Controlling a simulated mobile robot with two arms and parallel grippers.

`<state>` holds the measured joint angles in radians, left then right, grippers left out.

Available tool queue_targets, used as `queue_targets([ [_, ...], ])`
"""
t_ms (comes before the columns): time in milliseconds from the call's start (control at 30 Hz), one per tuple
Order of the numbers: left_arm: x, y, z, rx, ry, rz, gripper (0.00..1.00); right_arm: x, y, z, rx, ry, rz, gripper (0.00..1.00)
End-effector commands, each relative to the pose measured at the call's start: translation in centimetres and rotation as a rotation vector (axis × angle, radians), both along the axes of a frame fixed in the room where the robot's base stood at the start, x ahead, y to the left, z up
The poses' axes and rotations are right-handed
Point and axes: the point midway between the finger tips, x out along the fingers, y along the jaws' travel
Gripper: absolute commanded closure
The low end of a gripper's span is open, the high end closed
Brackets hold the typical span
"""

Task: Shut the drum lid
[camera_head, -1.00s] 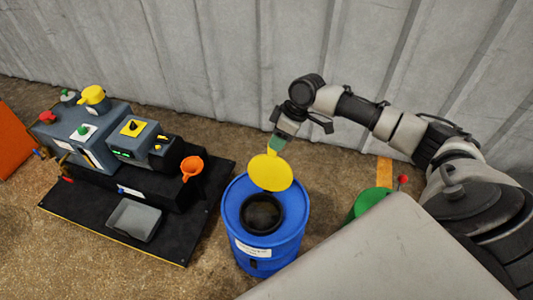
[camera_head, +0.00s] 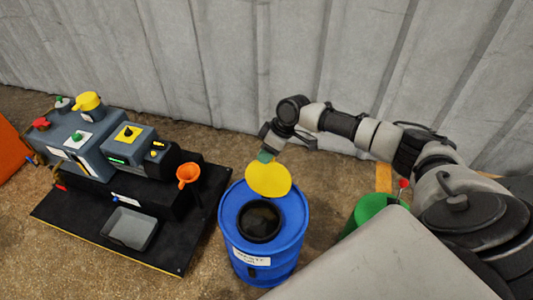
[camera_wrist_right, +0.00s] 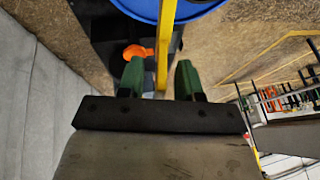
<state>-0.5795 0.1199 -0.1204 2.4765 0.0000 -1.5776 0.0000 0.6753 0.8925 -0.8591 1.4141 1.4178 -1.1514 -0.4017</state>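The blue drum (camera_head: 264,258) stands on the floor, with a dark round opening (camera_head: 260,221) in its top. Its yellow lid (camera_head: 269,181) stands raised at the far side of the opening. My right gripper (camera_head: 264,157) is behind the lid's upper left edge. In the right wrist view, its green fingers (camera_wrist_right: 160,78) are spread apart, and the lid (camera_wrist_right: 163,50) shows edge-on as a yellow strip between them, nearer the right finger. I see gaps beside the strip and cannot tell if a finger touches it. The drum's blue rim (camera_wrist_right: 190,8) is at the top there. My left gripper is not in view.
A green container (camera_head: 370,208) stands right of the drum. A corrugated wall (camera_head: 220,60) runs behind everything.

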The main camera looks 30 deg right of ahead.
Motion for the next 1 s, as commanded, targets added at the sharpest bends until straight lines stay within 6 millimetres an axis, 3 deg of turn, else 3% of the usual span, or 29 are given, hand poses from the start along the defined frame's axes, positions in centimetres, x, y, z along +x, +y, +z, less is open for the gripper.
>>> queue_targets([
  [267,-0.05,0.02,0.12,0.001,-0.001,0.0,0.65,0.03,0.05,-0.1,0.0,0.0,0.0,0.65],
  [500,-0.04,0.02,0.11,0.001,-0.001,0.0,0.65,0.02,0.04,-0.09,0.0,0.0,0.0,1.0],
  [1000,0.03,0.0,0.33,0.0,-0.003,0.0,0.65,0.32,0.19,0.11,-0.016,-0.013,0.0,1.0],
])
